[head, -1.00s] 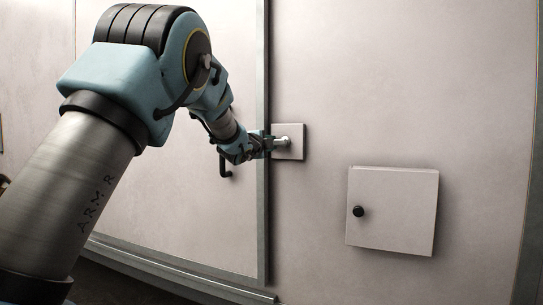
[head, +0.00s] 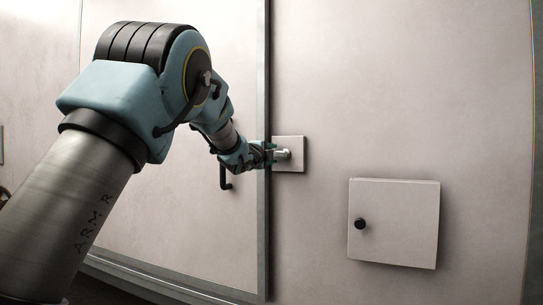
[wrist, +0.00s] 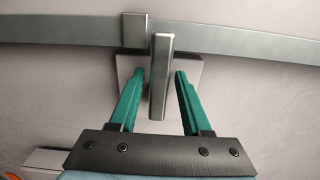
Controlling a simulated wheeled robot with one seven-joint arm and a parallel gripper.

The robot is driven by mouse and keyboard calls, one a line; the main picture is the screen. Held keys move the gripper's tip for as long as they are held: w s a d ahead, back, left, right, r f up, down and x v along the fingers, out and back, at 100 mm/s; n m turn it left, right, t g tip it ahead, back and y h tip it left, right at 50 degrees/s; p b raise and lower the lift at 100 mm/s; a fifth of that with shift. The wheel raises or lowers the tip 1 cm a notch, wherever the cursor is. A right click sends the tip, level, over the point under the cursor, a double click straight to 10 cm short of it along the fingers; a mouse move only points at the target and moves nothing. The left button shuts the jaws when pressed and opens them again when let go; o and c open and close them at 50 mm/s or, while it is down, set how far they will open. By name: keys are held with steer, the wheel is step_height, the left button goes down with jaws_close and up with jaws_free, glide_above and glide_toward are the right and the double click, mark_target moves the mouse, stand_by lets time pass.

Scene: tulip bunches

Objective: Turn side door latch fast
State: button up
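The latch is a grey metal lever (wrist: 158,85) on a square pale plate (wrist: 190,73), to the right of the door's edge in the head view, where the plate (head: 291,165) shows too. In the wrist view the lever stands upright in the picture. Its upper end overlaps the metal strip, beside a small block (wrist: 135,30) on that strip. My gripper (wrist: 159,76) has its two green fingers on either side of the lever, with narrow gaps showing. In the head view my gripper (head: 270,153) is at the plate and partly hides the lever.
The large pale door panel (head: 120,215) with a dark handle (head: 224,178) is left of the vertical metal strip (head: 263,225). A small wall box (head: 400,222) with a black knob (head: 360,224) is below right of the latch.

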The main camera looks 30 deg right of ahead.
steer(key=shift+o, duration=0.5)
steer(key=b+v, duration=0.2)
steer(key=v, duration=0.8)
steer(key=shift+s+a, duration=0.15)
steer(key=shift+a, duration=0.2)
steer(key=shift+f, duration=0.1)
